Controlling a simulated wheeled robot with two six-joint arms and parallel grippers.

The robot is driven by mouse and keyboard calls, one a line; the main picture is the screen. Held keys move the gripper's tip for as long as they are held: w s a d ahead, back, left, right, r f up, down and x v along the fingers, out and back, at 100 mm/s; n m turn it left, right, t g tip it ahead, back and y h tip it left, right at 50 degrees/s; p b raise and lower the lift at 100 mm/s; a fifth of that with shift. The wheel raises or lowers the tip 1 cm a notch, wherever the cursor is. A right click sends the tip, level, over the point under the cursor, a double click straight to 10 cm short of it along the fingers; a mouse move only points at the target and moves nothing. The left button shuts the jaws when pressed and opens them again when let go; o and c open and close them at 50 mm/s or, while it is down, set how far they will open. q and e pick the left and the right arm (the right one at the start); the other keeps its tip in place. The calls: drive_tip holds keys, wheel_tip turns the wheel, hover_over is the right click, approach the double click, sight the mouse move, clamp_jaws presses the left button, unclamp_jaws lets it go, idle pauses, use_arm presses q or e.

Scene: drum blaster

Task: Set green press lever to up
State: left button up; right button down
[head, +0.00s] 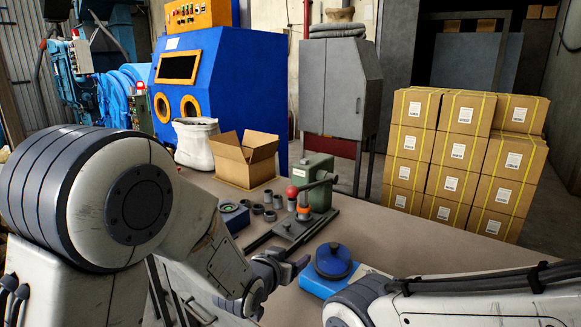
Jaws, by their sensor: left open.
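The green press (317,172) stands on the workbench, right of the middle of the head view. Its dark lever (313,185) runs to the left and slightly down to a red ball knob (291,191), so it lies near level. An orange part (304,200) sits below the lever. My left gripper (288,265) is open, low over the bench's near side, in front of the press base and apart from the lever. No object shows between its fingers. My right arm crosses the lower right; its gripper is out of view.
Several small grey cups (270,215) and a blue box with a round part (235,216) lie left of the press. A blue round-topped device (333,262) stands at the right. An open carton (244,158) and white sack (196,142) stand behind. The right bench surface is clear.

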sight(289, 194)
use_arm(q)
drive_tip(key=w+a+r+t+h+p, duration=0.1)
drive_tip(key=w+a+r+t+p, duration=0.15)
drive_tip(key=r, duration=0.25)
drive_tip(key=w+a+r+t+p, duration=0.1)
drive_tip(key=w+r+t+p, duration=0.15)
drive_tip(key=r, duration=0.25)
drive_tip(key=shift+n, duration=0.4)
drive_tip(key=x, duration=0.3)
drive_tip(key=p+x, duration=0.1)
drive_tip(key=x, duration=0.3)
drive_tip(key=p+x, duration=0.1)
drive_tip(key=x, duration=0.2)
drive_tip(key=shift+w+d+f, duration=0.25)
drive_tip(key=shift+w+f, duration=0.1)
use_arm(e)
wheel_tip(289, 194, up, 9)
use_arm(q)
drive_tip(key=c, duration=1.1)
clamp_jaws()
drive_tip(key=shift+a, duration=0.1)
